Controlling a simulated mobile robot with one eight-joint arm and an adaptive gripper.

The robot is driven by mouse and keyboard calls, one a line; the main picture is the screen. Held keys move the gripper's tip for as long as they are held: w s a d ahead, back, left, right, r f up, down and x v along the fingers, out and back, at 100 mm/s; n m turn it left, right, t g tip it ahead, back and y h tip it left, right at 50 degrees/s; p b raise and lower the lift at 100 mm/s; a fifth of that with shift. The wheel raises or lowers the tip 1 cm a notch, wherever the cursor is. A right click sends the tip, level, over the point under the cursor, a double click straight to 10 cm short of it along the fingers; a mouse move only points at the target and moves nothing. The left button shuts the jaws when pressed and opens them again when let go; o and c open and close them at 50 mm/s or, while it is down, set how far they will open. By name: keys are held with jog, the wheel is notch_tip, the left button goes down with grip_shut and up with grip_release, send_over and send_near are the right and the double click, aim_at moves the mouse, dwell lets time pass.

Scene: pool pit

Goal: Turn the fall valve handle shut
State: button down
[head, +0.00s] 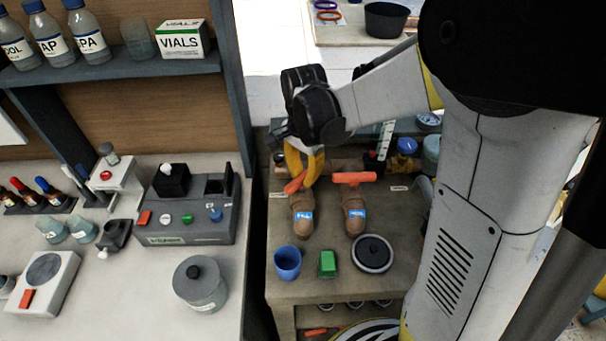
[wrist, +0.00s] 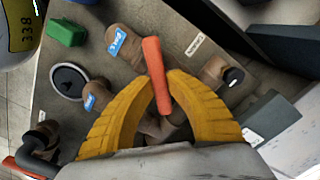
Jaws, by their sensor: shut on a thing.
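The held orange valve handle (head: 294,185) belongs to the left of two brown valves, each with a blue tag. In the head view it sits slantwise above its pipe (head: 302,203). My gripper (head: 305,180) is shut on it from above; the yellow fingers lie on both sides of the handle (wrist: 156,70) in the wrist view. The tag lettering is too small to tell which valve is the fall one. The second orange handle (head: 354,177) lies crosswise over the right valve's pipe (head: 353,208).
A blue cup (head: 287,263), a green block (head: 327,264) and a round black-topped lid (head: 373,253) stand in front of the valves. A blue-capped fitting (head: 406,146) is behind right. The testing bench (head: 140,262) is to the left, past a narrow gap.

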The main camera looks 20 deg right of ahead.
aim_at(305, 176)
jog(key=m, duration=0.4)
jog(key=shift+s+m, duration=0.15)
jog(key=shift+m, duration=0.15)
jog(key=m, duration=0.4)
jog(key=shift+s, duration=0.1)
dwell(0.4)
jog(key=c, duration=1.3)
grip_release()
jog(key=shift+c, duration=0.2)
notch_tip(305, 176, up, 12)
